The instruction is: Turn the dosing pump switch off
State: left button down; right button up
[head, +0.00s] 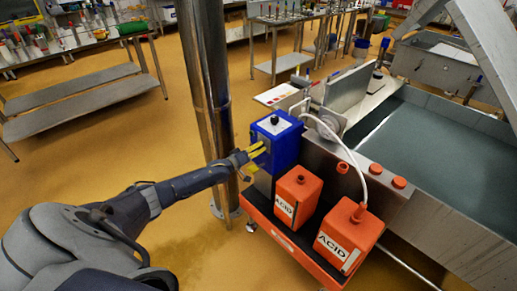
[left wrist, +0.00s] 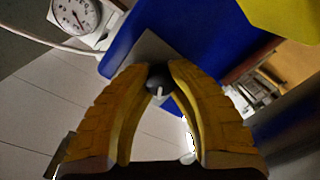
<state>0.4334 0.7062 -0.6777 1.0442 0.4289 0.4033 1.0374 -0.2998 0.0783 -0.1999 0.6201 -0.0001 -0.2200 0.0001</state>
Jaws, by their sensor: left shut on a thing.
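The dosing pump (head: 286,150) is a blue box with a black knob on a pale plate on its top, standing beside the steel vat in the head view. My left gripper (head: 259,150) reaches in from the left, its yellow fingers at the pump's left side. In the left wrist view a round black switch knob (left wrist: 158,77) with a white pointer mark sits between the fingertips of the left gripper (left wrist: 159,82), which are shut on it. The blue pump body (left wrist: 195,35) shows behind. The head view does not show the gripped knob clearly. My right gripper is out of view.
Two orange acid containers (head: 298,196) (head: 342,235) stand right of the pump on a red-orange tray (head: 278,232). A steel post (head: 207,90) rises close behind my left arm. A white hose (head: 352,158) and a dial gauge (left wrist: 75,15) are near the pump.

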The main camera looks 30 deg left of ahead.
pick_arm(q)
jog(key=shift+d+f, duration=0.1)
jog(key=c, duration=1.1)
grip_release()
jog(key=shift+o, duration=0.2)
jog(key=shift+s, duration=0.1)
jog(key=v, duration=1.2)
